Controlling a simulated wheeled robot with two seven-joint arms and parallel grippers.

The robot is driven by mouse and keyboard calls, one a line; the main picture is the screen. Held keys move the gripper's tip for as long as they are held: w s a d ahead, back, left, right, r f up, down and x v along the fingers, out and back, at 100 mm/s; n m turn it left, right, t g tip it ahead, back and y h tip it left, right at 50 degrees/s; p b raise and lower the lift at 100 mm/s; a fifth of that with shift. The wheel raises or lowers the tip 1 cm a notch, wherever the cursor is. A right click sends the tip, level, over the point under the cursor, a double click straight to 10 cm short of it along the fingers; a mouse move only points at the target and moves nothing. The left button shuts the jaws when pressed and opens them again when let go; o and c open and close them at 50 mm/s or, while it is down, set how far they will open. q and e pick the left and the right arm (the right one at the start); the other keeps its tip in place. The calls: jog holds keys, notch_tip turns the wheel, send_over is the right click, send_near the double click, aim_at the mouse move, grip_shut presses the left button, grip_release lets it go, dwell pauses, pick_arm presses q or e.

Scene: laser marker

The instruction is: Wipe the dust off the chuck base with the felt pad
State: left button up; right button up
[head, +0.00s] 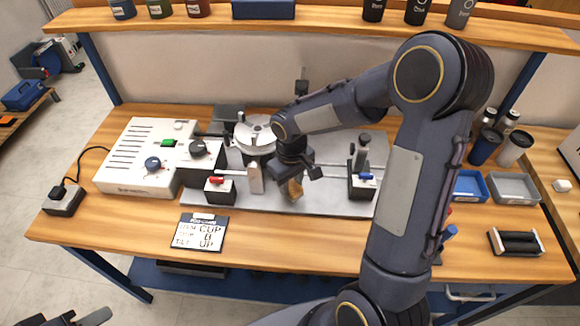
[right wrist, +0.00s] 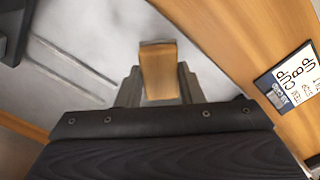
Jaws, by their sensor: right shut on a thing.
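My right gripper (head: 294,180) is shut on the wooden-backed felt pad (head: 293,190). It is low over the grey metal plate (head: 335,203) in the middle of the bench. The right wrist view shows the pad's tan wooden block (right wrist: 160,72) between the fingers (right wrist: 158,85); its felt face is hidden. A round pale metal unit (head: 257,134), possibly the chuck, stands on the plate left of the gripper. I cannot make out the chuck base or dust clearly. Part of my left gripper (head: 82,318) shows at the bottom left edge, away from the bench.
A white control box (head: 140,157) stands left of the plate. Clamp-like units with a red lever (head: 216,181) and a blue lever (head: 366,176) flank the gripper. A sign card (head: 200,231) lies in front. Blue (head: 470,186) and grey (head: 515,188) trays sit at right.

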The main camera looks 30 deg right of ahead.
notch_tip(320, 180, up, 2)
jog(key=shift+w+a+p, duration=0.1)
jog(key=shift+a+p, duration=0.05)
jog(key=shift+p, duration=0.4)
jog(key=shift+r+p, duration=0.9)
jog(key=shift+r, duration=0.4)
